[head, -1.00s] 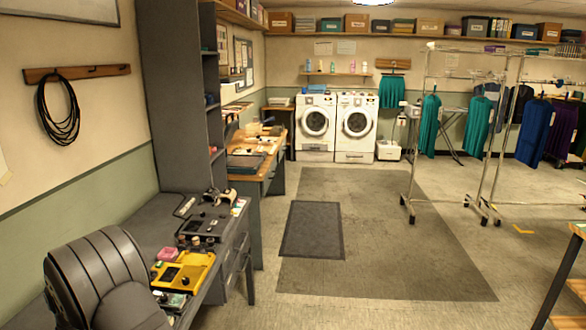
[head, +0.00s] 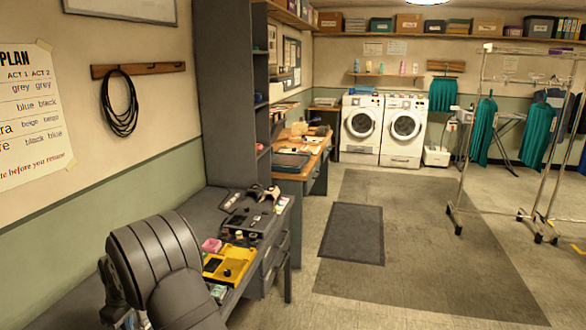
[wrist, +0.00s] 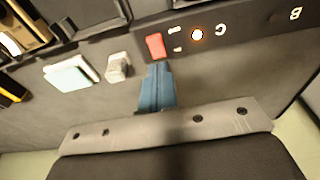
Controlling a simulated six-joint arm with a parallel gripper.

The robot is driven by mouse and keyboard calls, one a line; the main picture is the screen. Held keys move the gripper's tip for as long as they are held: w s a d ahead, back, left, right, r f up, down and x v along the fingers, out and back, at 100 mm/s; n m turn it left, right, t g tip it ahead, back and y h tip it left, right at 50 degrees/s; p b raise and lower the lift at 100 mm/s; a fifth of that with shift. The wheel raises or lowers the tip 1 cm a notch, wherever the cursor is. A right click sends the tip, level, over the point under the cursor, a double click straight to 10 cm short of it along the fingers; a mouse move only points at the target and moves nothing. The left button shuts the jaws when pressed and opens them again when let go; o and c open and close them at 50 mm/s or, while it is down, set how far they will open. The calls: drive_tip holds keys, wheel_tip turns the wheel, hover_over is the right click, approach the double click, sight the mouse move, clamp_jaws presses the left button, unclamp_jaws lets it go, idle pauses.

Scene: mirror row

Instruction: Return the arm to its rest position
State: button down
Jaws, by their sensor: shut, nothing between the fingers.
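My gripper (wrist: 158,70) shows in the wrist view as two blue fingers pressed together, with nothing between them. The fingertips are over a dark grey surface, close in the picture to a red piece (wrist: 155,45) on a dark panel (wrist: 255,25). I cannot tell how high they are above it. In the head view, dark grey rounded links of my arm fill the lower left, and the gripper itself is hidden there.
The panel bears letters and a glowing orange light (wrist: 197,34). A pale block (wrist: 70,75) lies to its left. In the head view a yellow tray (head: 228,264) sits on the bench beside my arm. Open floor with a dark mat (head: 352,234) lies to the right.

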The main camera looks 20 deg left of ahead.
wheel_tip(320, 180, up, 6)
drive_tip(key=shift+m+h, duration=0.4)
drive_tip(key=shift+h, duration=0.3)
drive_tip(key=s+d, duration=0.2)
drive_tip(key=d, duration=0.1)
drive_tip(key=s+d+f, duration=0.1)
drive_tip(key=s+d, duration=0.1)
drive_tip(key=d, duration=0.2)
drive_tip(key=s+d, duration=0.2)
drive_tip(key=d, duration=0.1)
drive_tip(key=shift+s+d+f, duration=0.3)
drive_tip(key=shift+s+d, duration=0.05)
drive_tip(key=shift+s+d+f, duration=0.1)
drive_tip(key=shift+d+f, duration=0.05)
drive_tip(key=shift+d, duration=0.15)
drive_tip(key=shift+f+n, duration=0.3)
drive_tip(key=shift+f, duration=0.05)
